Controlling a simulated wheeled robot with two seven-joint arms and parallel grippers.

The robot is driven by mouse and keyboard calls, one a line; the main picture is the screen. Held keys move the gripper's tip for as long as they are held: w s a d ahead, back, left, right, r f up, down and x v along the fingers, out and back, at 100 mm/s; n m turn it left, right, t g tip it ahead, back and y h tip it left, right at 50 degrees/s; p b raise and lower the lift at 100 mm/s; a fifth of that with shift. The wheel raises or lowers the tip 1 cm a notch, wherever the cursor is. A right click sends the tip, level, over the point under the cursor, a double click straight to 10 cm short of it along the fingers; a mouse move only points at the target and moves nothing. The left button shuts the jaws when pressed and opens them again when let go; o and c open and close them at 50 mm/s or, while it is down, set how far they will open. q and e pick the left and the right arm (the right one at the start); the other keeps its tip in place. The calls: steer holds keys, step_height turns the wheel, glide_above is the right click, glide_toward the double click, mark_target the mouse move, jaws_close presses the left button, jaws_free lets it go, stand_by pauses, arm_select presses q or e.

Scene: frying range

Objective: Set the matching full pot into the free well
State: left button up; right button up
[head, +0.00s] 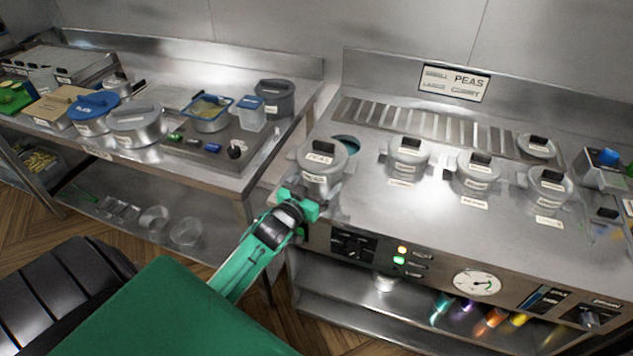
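A steel pot (319,179) with a grey lid marked PEAS is at the left end of the range top. It covers part of a round open well (346,143) just behind it to the right. My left gripper (304,204) is at the pot's near lower side and appears shut on it; the fingertips are partly hidden. Whether the pot touches the range top is unclear. Three similar lidded pots, left (408,158), middle (478,174) and right (549,188), stand in a row to the right. A sign (454,83) behind reads PEAS among other words. My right gripper is out of view.
The left steel table holds a grey-lidded pot (136,124), a blue-lidded pot (94,113), a dark grey pot (274,98) and a blue-rimmed container (209,113). A slatted grate (433,124) runs along the range's back. Knobs and a dial (477,282) are on its front.

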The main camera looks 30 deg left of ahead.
arm_select(q)
steer(key=shift+r, duration=0.1)
steer(key=o, duration=1.4)
steer(key=shift+f, duration=0.2)
steer(key=shift+c, duration=0.2)
steer(key=shift+r, duration=0.15)
steer(key=shift+s, duration=0.55)
steer(key=s+b, duration=0.2)
steer(key=s, duration=0.9)
steer(key=shift+d, duration=0.2)
